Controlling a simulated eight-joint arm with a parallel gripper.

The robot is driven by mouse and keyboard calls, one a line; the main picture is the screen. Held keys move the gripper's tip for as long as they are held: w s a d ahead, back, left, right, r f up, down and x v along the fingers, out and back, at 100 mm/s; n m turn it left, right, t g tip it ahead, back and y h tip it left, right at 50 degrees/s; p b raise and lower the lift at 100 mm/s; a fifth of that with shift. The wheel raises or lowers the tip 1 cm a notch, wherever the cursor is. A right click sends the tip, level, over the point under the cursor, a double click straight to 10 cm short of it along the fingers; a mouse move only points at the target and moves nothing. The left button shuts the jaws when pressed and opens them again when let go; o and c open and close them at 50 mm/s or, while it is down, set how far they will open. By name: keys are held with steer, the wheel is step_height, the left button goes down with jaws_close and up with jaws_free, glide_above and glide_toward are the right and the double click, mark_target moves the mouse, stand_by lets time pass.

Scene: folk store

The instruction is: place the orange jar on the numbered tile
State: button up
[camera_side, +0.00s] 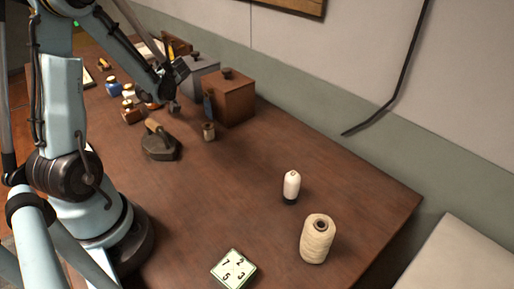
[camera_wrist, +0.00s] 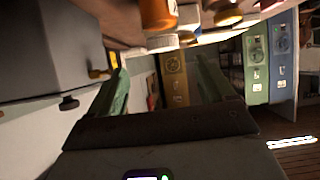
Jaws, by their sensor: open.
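The orange jar (camera_wrist: 157,13) with a white lid (camera_wrist: 162,43) is at the top middle of the wrist view, cut off by the edge. In the side view an orange-brown jar (camera_side: 153,105) shows in part behind my gripper; I cannot tell for sure that it is the same one. The numbered tile (camera_side: 234,269), white with dark digits and a green edge, lies flat at the near edge of the table. My gripper (camera_side: 174,104) is over the far-left part of the table. In the wrist view its two green fingers (camera_wrist: 163,75) are apart, with nothing between them.
Blue (camera_side: 112,89) and amber (camera_side: 130,113) jars stand left of my gripper. A brown wooden box (camera_side: 230,100) and grey box (camera_side: 199,76) stand right of it. A flat iron (camera_side: 160,145), small spool (camera_side: 208,132), white spool (camera_side: 291,186) and thread cone (camera_side: 317,240) stand nearer. The middle table is clear.

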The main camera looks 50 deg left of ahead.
steer(key=shift+s+x, duration=0.15)
steer(key=shift+x, duration=2.3)
steer(key=shift+s+x, duration=0.1)
steer(key=shift+x, duration=2.3)
steer(key=shift+r, duration=0.2)
steer(key=c, duration=1.3)
steer(key=shift+o, duration=0.2)
